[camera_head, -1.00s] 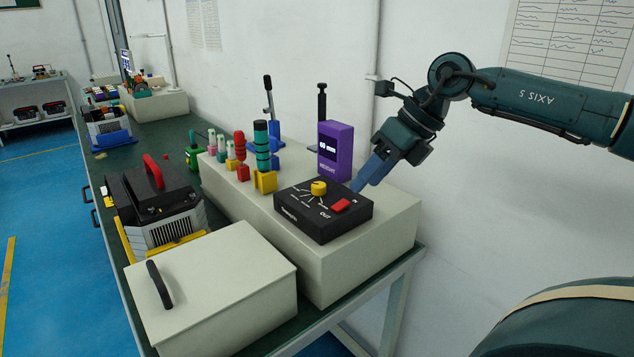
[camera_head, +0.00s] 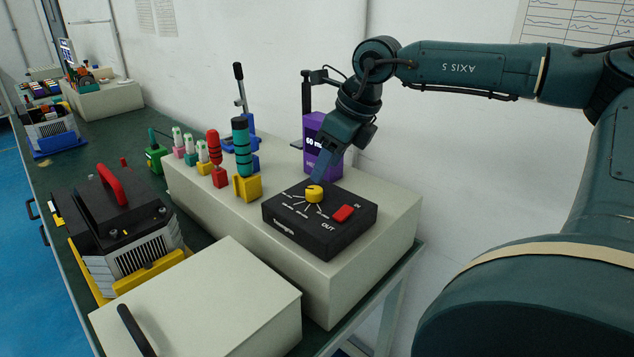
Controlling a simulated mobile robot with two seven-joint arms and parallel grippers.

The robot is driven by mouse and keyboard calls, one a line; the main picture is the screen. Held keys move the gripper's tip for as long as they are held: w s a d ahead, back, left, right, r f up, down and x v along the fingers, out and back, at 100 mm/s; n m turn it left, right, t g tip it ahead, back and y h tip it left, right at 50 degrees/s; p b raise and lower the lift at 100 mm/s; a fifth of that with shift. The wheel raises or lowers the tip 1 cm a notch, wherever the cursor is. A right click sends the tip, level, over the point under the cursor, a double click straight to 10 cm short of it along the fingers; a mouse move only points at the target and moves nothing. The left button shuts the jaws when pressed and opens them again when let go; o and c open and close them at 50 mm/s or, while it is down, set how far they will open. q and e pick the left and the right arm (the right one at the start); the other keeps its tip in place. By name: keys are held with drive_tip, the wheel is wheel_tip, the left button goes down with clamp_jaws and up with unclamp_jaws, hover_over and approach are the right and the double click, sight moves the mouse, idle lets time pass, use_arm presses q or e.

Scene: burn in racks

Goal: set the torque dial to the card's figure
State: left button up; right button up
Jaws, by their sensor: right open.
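The torque dial is a yellow knob (camera_head: 314,194) on a black box (camera_head: 290,221) with white tick marks, a red switch (camera_head: 344,213) and the word OUT. The box sits on a pale raised block. My right gripper (camera_head: 318,180) points down with its blue fingers at the knob's far side; whether they touch it I cannot tell. The gap between the fingers is hard to see. A purple display (camera_head: 312,140) behind reads "60 m" in part, the rest hidden by my gripper. No card is clearly identifiable. My left gripper is not in view.
Red and teal-handled tools (camera_head: 242,150) stand left of the black box. A pale lidded case (camera_head: 215,305) with a black handle stands in front. A black machine with a red handle (camera_head: 112,186) is at the left. The pale block's top (camera_head: 385,200) is clear right of the box.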

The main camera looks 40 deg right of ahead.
sight(315, 189)
drive_tip(key=shift+x, duration=3)
drive_tip(key=shift+c, duration=0.4)
drive_tip(key=c, duration=0.9)
